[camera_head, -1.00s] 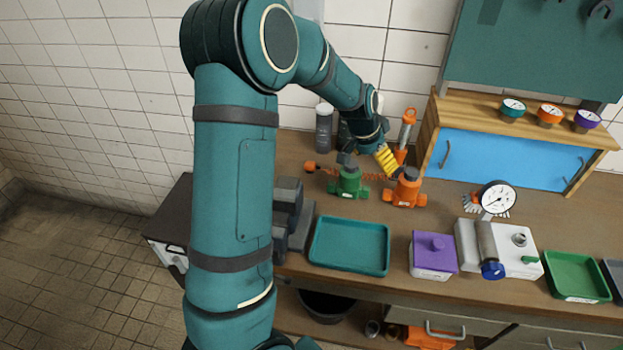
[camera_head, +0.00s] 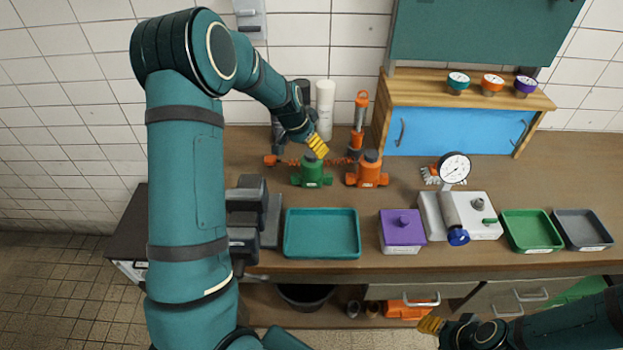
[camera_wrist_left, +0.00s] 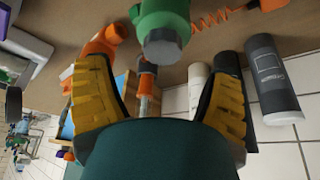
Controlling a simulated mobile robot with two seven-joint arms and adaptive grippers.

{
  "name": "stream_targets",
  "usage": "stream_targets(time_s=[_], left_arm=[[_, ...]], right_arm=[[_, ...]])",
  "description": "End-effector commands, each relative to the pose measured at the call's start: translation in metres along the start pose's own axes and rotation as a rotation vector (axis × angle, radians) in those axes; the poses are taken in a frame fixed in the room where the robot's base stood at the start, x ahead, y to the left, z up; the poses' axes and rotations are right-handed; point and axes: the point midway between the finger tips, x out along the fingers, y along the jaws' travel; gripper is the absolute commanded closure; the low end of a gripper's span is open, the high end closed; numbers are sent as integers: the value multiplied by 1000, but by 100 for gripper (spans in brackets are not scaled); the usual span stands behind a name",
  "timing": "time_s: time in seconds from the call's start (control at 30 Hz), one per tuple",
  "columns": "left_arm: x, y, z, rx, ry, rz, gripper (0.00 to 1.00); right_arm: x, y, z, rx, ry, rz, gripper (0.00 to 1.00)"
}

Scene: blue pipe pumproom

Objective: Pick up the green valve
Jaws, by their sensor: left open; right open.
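The green valve (camera_head: 312,172) stands upright on the back of the workbench, left of an orange valve (camera_head: 367,172). In the left wrist view, the green valve (camera_wrist_left: 164,25) appears at the top with its grey cap towards me. My left gripper (camera_head: 317,146) is just above and behind the green valve, apart from it. It is open and empty; its yellow fingers (camera_wrist_left: 158,85) spread wide in the wrist view. My right gripper (camera_head: 432,325) is low at the right, below the bench edge, away from the valve, with yellow fingertips partly showing.
Bottles (camera_head: 325,108) and an orange tool (camera_head: 358,120) stand behind. A teal tray (camera_head: 322,254), purple box (camera_head: 402,245) and gauge unit (camera_head: 432,215) are in front. A blue-door cabinet (camera_head: 458,143) stands right.

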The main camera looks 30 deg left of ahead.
Motion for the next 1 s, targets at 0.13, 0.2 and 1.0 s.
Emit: stream_targets(time_s=[0.13, 0.2, 1.0], left_arm=[[19, -1, 3, -3, -4, 2, 18], [29, -2, 5, -1, -4, 1, 18], [50, -2, 4, -1, -1, 0, 99]], right_arm=[[-3, -1, 0, 0, 0, 0, 53], [-4, -2, -1, 0, 0, -1, 53], [-5, -2, -1, 0, 1, -1, 53]])
